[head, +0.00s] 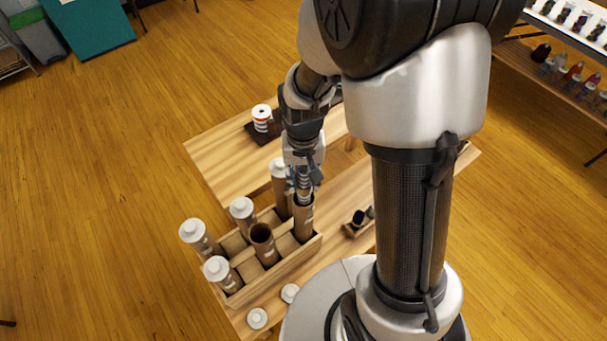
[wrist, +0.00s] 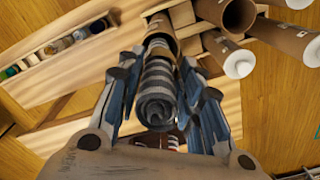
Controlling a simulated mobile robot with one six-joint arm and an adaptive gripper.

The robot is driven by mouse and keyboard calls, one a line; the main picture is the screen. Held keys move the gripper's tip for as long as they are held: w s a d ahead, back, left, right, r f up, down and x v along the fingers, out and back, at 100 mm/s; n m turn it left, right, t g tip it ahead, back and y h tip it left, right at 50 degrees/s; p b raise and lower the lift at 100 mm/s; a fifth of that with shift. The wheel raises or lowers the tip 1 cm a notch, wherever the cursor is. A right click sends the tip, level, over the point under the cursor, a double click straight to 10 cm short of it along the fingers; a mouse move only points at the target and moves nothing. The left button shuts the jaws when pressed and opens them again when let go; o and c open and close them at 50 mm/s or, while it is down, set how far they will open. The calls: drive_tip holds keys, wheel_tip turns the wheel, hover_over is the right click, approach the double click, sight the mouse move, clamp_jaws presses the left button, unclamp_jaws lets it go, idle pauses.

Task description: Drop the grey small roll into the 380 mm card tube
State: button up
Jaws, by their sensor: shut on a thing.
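The grey small roll (wrist: 157,92), striped and rolled up, lies between my gripper's fingers (wrist: 162,100) in the wrist view. My gripper (head: 304,184) is shut on it. In the head view my gripper points down over an open brown card tube (head: 304,221) at the right end of the wooden rack. The roll's far end is at this tube's mouth (wrist: 160,30); I cannot tell how far inside it reaches. A second open tube (head: 262,240) stands in the rack, to the left. Neither tube's length can be read.
Several tubes with white caps (head: 241,208) stand in the wooden rack (head: 277,270). Two loose white caps (head: 257,318) lie on the table's front end. A small tray (head: 353,230) holds dark items to the right. A white-and-red spool (head: 262,117) stands behind.

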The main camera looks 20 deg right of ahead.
drive_tip(key=shift+f, duration=0.25)
drive_tip(key=o, duration=1.1)
wheel_tip(320, 180, up, 12)
drive_tip(key=shift+r, duration=0.1)
idle(0.4)
